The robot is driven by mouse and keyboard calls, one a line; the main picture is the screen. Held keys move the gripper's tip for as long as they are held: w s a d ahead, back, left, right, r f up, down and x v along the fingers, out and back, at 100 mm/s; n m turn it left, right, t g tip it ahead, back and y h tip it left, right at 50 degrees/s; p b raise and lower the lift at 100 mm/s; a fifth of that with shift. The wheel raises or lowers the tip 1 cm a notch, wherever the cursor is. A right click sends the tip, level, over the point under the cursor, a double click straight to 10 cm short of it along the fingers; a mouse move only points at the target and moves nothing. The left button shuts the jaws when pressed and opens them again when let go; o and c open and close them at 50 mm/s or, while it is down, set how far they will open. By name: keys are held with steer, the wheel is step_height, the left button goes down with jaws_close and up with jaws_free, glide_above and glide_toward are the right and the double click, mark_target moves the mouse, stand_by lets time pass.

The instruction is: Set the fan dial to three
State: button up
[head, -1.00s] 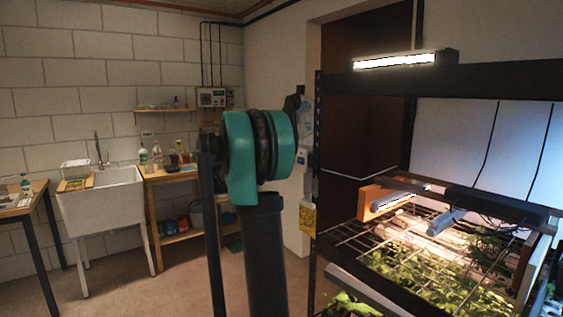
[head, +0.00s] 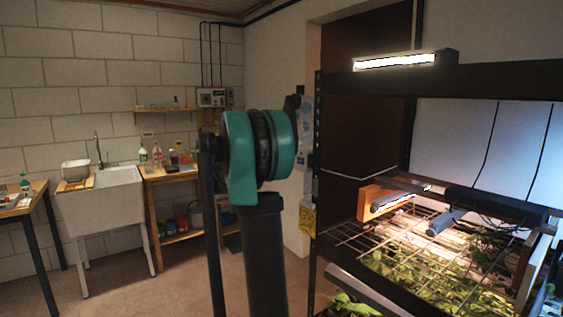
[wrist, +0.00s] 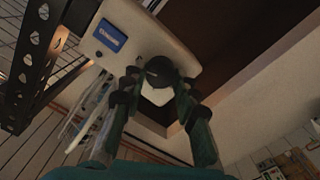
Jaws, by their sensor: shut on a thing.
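In the wrist view, a pale control panel (wrist: 125,35) fills the upper middle. It has a small blue display (wrist: 109,35), whose writing is too small to read. The fan dial (wrist: 159,67) is a dark round knob on this panel. My gripper (wrist: 160,80) has its two dark teal fingers on either side of the knob and is shut on it. The dial's markings and the number it points at cannot be made out. In the head view my arm hides the gripper and the dial.
A black rack (head: 470,82) with lit lamps and trays of seedlings (head: 430,265) stands on the right. A perforated rack post (wrist: 38,50) is close left of the panel in the wrist view. A sink (head: 105,205) and a wooden table (head: 165,175) are further back left.

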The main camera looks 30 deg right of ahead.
steer(key=o, duration=1.1)
steer(key=shift+o, duration=0.2)
steer(key=s+a, duration=0.1)
steer(key=a, duration=1.1)
steer(key=shift+f, duration=0.15)
steer(key=s+a+f+n+y, duration=0.2)
steer(key=s+f+y, duration=0.1)
steer(key=s+f, duration=0.3)
steer(key=s+a+f+n+t+y, duration=0.1)
steer(key=s+a+f+n+y, duration=0.15)
steer(key=f, duration=0.65)
steer(key=s+a+f+n+y, duration=0.1)
steer(key=s+f+n+y, duration=0.15)
steer(key=s+f, duration=0.35)
steer(key=s+a+f+n+t+y, duration=0.1)
steer(key=s+a+f+n+y, duration=0.3)
steer(key=s+a+f+y, duration=0.6)
steer(key=s+a+f, duration=0.4)
steer(key=a+f, duration=0.3)
steer(key=shift+s+t, duration=0.2)
steer(key=shift+t, duration=0.1)
